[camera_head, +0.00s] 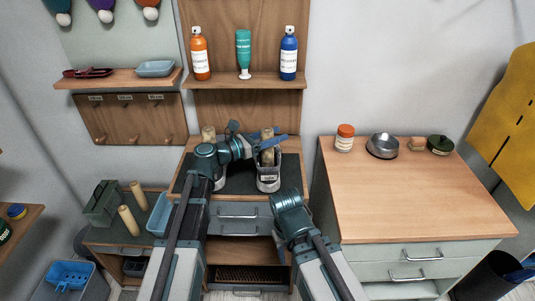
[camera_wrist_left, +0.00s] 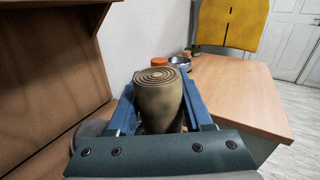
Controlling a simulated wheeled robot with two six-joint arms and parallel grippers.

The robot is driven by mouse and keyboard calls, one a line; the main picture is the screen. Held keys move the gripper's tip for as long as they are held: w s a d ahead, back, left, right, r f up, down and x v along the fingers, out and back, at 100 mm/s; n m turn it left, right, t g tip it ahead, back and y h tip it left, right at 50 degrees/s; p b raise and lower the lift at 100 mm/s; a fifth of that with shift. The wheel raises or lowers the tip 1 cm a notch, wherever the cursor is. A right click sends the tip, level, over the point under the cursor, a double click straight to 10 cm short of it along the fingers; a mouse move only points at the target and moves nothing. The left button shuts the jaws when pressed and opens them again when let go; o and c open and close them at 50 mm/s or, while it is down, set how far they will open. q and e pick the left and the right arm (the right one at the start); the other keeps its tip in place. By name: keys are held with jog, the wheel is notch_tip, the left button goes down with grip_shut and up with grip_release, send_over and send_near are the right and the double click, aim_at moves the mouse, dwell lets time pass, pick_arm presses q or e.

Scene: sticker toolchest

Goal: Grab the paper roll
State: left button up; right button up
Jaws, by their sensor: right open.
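A tan paper roll (camera_head: 267,157) stands upright in a light labelled container (camera_head: 268,180) on the dark top of the middle bench. In the left wrist view the roll (camera_wrist_left: 158,100) shows its ringed round end. My left gripper (camera_head: 268,138) is at the roll's upper part, with blue fingers (camera_wrist_left: 162,115) on both sides of it; whether they press on it is unclear. A second roll (camera_head: 208,134) stands behind my left arm. Two more tan rolls, one (camera_head: 129,220) and another (camera_head: 138,194), stand at the left. My right gripper (camera_head: 286,197) is low, apart from the roll, its fingers mostly hidden.
A wooden-topped cabinet (camera_head: 420,200) at the right carries a jar (camera_head: 345,138), a metal bowl (camera_head: 382,146) and a green pot (camera_head: 439,145). A shelf (camera_head: 255,80) above holds several bottles. The cabinet's front area is clear. A green toolbox (camera_head: 102,203) stands at the left.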

pick_arm(q)
grip_shut()
